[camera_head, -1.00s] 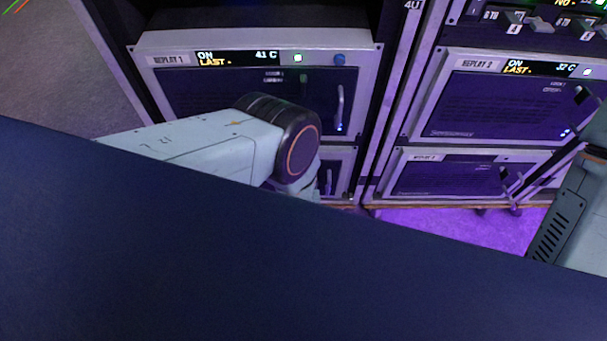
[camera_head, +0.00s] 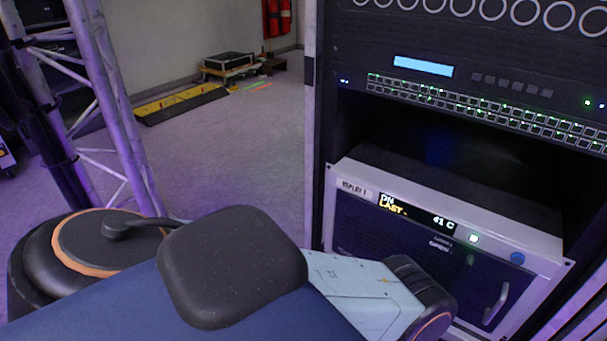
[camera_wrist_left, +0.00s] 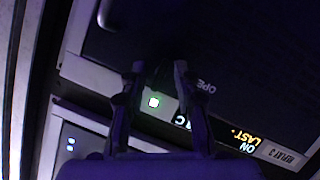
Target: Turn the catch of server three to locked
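Server three (camera_wrist_left: 110,52), labelled REPLAY 3, fills much of the left wrist view, turned nearly upside down. Its display (camera_wrist_left: 238,137) reads ON and LAST, and part of the word OPEN shows on its dark front. My left gripper (camera_wrist_left: 159,68) is at this front, its two fingers apart with a narrow gap. A lit white-green square (camera_wrist_left: 154,102) shows between the fingers. The catch is not clear in the dark between the fingertips, and I cannot tell whether they touch it. In the head view my left arm hides server three. My right gripper is out of view.
The REPLAY 1 server (camera_head: 420,250) sits in the rack at right in the head view, with a handle (camera_head: 497,303) sticking out. A truss (camera_head: 110,100) stands at left. The floor (camera_head: 240,150) between truss and rack is open, with a yellow ramp (camera_head: 180,102) farther back.

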